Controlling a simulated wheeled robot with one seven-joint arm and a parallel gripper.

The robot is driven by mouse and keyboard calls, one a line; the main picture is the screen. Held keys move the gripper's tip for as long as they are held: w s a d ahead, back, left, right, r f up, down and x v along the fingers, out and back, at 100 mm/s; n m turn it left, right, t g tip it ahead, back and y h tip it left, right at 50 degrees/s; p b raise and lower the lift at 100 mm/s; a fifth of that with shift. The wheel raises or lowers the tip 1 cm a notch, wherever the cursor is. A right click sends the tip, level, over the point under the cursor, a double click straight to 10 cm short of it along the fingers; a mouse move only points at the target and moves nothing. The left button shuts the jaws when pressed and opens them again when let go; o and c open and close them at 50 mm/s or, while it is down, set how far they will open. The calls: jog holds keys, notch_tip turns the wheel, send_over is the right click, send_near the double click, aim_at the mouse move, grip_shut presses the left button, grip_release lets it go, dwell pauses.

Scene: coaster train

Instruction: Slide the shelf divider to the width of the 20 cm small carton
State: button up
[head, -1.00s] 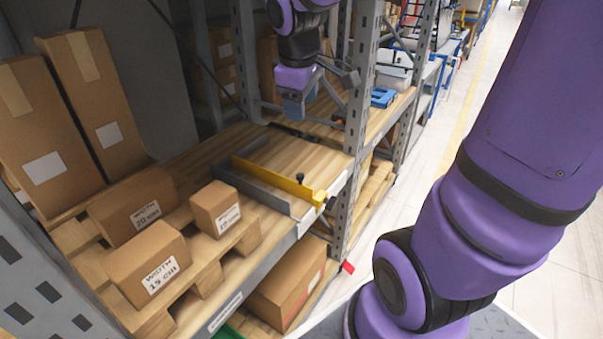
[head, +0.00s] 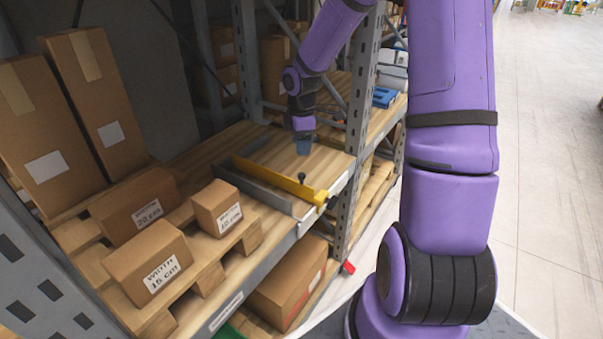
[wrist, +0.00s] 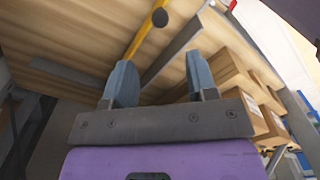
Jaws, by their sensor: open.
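The yellow shelf divider (head: 275,177) stands on the wooden shelf board (head: 210,150), with a black knob (head: 301,177) near its front end. A grey metal strip (head: 262,190) runs beside it on the carton side. The carton labelled 20 cm (head: 135,207) sits on a pallet to the left. My gripper (head: 304,148) is low over the board, on the far side of the divider and apart from it. In the wrist view, my gripper (wrist: 161,82) is open and empty, with the yellow divider (wrist: 143,28) and its black knob (wrist: 160,18) beyond the fingertips.
A carton apparently labelled 15 cm (head: 148,265) and a smaller carton (head: 223,208) share the pallet (head: 185,300). Tall cartons (head: 95,100) stand behind. A grey rack post (head: 355,130) rises to the right of my gripper. The board between divider and post is mostly clear.

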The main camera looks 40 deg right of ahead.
aim_at(302, 174)
notch_tip(302, 174, down, 11)
jog(key=shift+r, duration=0.2)
dwell(0.3)
grip_shut()
jog(key=shift+d, duration=0.1)
